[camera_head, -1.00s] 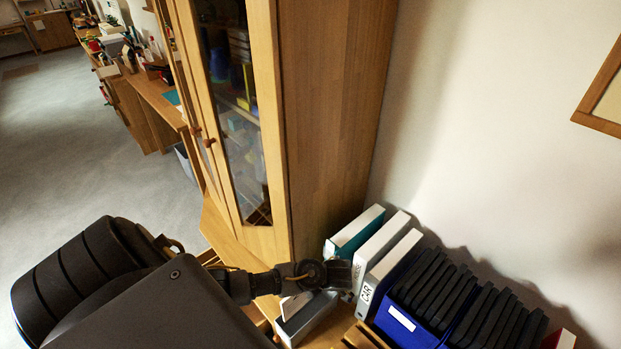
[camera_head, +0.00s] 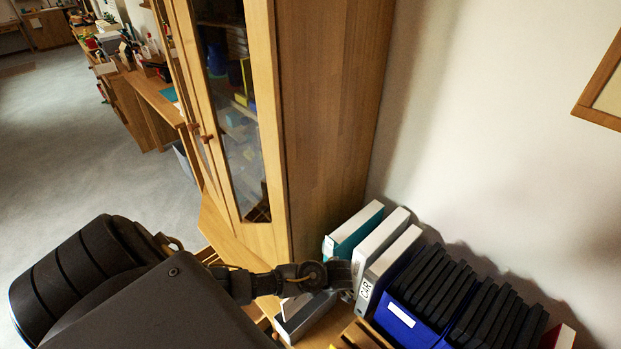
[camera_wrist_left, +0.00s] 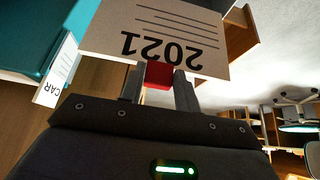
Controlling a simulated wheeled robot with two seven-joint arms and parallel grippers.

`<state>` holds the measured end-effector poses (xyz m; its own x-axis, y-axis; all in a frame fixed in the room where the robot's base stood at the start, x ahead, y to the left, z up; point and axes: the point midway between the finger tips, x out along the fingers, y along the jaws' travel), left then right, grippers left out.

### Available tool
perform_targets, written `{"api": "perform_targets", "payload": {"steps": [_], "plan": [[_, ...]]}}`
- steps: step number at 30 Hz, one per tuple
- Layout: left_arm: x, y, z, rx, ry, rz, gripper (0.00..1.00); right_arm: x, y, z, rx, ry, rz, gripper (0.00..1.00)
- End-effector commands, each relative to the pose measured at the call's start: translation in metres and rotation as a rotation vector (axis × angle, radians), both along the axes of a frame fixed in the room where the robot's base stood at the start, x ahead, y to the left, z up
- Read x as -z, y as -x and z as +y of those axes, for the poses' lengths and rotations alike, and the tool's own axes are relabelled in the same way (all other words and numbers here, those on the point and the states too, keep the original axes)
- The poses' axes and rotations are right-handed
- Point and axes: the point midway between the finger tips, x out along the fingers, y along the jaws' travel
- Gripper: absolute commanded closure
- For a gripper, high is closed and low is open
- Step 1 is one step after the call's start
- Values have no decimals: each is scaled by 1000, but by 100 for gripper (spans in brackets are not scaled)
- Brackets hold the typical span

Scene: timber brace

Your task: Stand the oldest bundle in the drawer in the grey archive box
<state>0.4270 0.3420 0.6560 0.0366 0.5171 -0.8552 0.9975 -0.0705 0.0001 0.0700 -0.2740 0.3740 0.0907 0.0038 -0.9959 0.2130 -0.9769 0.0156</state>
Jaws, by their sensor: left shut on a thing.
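My left gripper (camera_wrist_left: 158,85) is shut on the red tab (camera_wrist_left: 157,75) of a bundle whose pale card (camera_wrist_left: 170,35) reads "2021", upside down in the left wrist view. In the head view my left gripper (camera_head: 342,280) is beside the binders, above the shelf top. A grey box (camera_head: 308,318) stands below my forearm there, partly hidden by it. A pale edge (camera_head: 291,306) shows at the box; I cannot tell whether it is the held bundle. The drawer and any other bundles cannot be made out. My right gripper is not in view.
A blue holder (camera_head: 400,322) with several black folders follows. A tall glass-doored cabinet (camera_head: 325,120) rises behind. The floor at left is clear.

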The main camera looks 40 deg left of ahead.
Motion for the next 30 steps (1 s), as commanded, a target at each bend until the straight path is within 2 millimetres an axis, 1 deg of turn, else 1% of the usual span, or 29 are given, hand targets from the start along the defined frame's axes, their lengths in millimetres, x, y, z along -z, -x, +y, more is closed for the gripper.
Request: {"api": "perform_targets", "payload": {"steps": [3,17,23,30], "plan": [[-1,0,0,1,-1,-1,100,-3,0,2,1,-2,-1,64],[-1,0,0,0,-1,0,100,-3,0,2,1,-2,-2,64],[-2,0,0,0,-1,1,100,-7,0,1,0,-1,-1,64],[-1,0,0,0,-1,0,100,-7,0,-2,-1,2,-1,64]]}}
